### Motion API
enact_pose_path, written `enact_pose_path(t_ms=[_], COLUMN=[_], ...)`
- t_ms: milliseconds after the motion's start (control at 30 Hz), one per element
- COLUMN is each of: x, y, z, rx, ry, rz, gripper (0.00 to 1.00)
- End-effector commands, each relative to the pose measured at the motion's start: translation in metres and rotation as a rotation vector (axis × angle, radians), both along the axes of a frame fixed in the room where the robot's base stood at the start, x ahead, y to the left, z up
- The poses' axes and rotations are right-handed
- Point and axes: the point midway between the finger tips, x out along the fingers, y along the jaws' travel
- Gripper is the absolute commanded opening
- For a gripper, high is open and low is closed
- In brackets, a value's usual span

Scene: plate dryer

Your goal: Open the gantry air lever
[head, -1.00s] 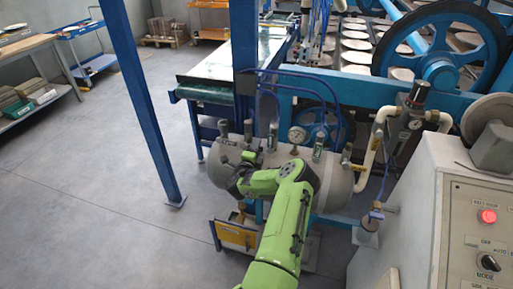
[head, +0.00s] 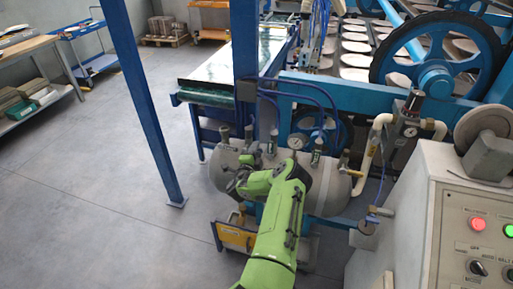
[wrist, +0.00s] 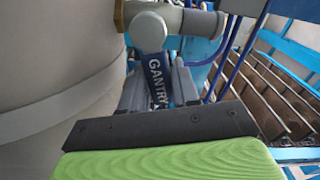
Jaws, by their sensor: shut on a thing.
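The gantry air lever (wrist: 157,82) is a dark blue handle with the word GANTRY in white letters. In the wrist view it hangs from a round grey valve hub (wrist: 148,32) on a grey pipe fitting. My gripper (wrist: 158,85) is shut on the lever, with a grey finger on each side of it. In the head view my green arm reaches over the grey air tank (head: 333,190), and my gripper (head: 243,178) is at the tank's upper left. The lever itself is hidden or too small to tell in the head view.
The tank's curved wall (wrist: 50,70) fills the left of the wrist view, close to my gripper. Blue hoses (wrist: 232,55) run at the right. A control cabinet (head: 410,225) stands right of my arm, and a blue post (head: 145,110) stands left of the tank.

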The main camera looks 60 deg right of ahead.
Motion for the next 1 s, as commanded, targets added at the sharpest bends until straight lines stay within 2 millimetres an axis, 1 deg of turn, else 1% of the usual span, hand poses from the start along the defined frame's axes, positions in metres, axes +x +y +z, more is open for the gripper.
enact_pose_path(t_ms=[33,333,800,1000], x=[0.001,0.008,0.024,0.032], y=[0.001,0.002,0.005,0.006], z=[0.007,0.019,0.032,0.035], rx=[-0.004,-0.048,-0.119,-0.148], ry=[0.047,0.328,0.77,0.95], rz=[0.002,0.003,0.002,0.002], gripper=[0.0,0.0,0.0,0.0])
